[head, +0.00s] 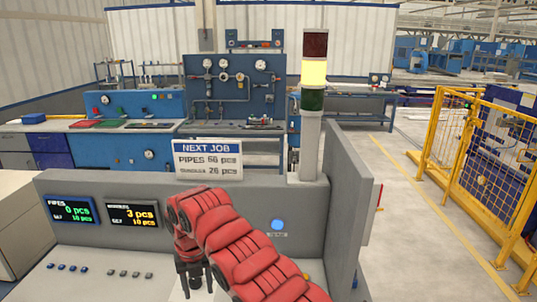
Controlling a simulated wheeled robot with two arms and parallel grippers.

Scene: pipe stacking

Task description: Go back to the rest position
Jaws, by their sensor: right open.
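My right arm comes in from the bottom right, covered in red padding. Its dark right gripper (194,283) points down over the light worktop of the grey station, and I see nothing between its fingers. The gripper is open. My left gripper is out of the picture. No pipe can be made out in the gripper.
The grey station (345,200) carries two displays, the pipes display (70,209) and a second display (132,212). A sign (208,160) and a signal tower (312,100), lit yellow, stand on its back edge. A yellow fence (485,150) is at the right, beyond clear floor.

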